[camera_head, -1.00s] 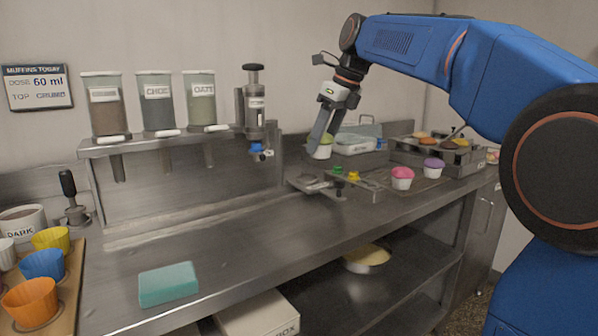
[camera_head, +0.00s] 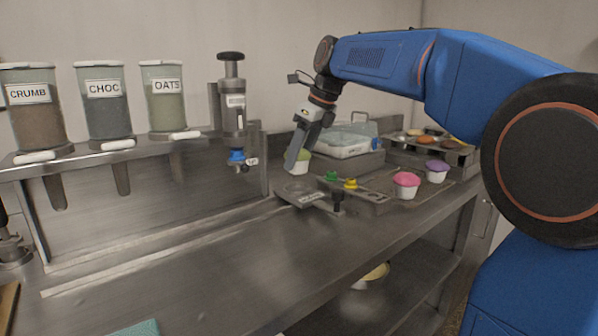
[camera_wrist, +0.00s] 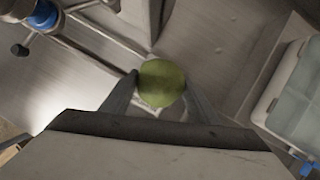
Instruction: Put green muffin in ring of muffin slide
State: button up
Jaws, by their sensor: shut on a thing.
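The green muffin (camera_head: 303,161) has a green top and a pale cup. My gripper (camera_head: 296,160) is shut on it, and in the wrist view the green top (camera_wrist: 161,82) sits between the two fingers (camera_wrist: 158,95). The muffin is near the muffin slide (camera_head: 308,194), a flat metal plate with a round ring (camera_head: 297,187) at the left end of the metal rail. In the head view the muffin is above and slightly behind the ring. I cannot tell the exact gap to the slide.
A dispenser with a blue nozzle (camera_head: 237,156) hangs left of the slide. Green and yellow knobs (camera_head: 350,184), a pink muffin (camera_head: 406,180) and a purple muffin (camera_head: 437,168) are on the right. A lidded box (camera_head: 346,140) stands behind.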

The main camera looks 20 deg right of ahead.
aim_at(300, 170)
jog(key=shift+f, duration=2.05)
jog(key=shift+f, duration=0.6)
jog(key=o, duration=0.8)
jog(key=shift+r, duration=0.15)
jog(key=shift+r, duration=0.35)
jog(key=v, duration=1.2)
jog(key=shift+r, duration=0.15)
jog(key=shift+s, duration=0.1)
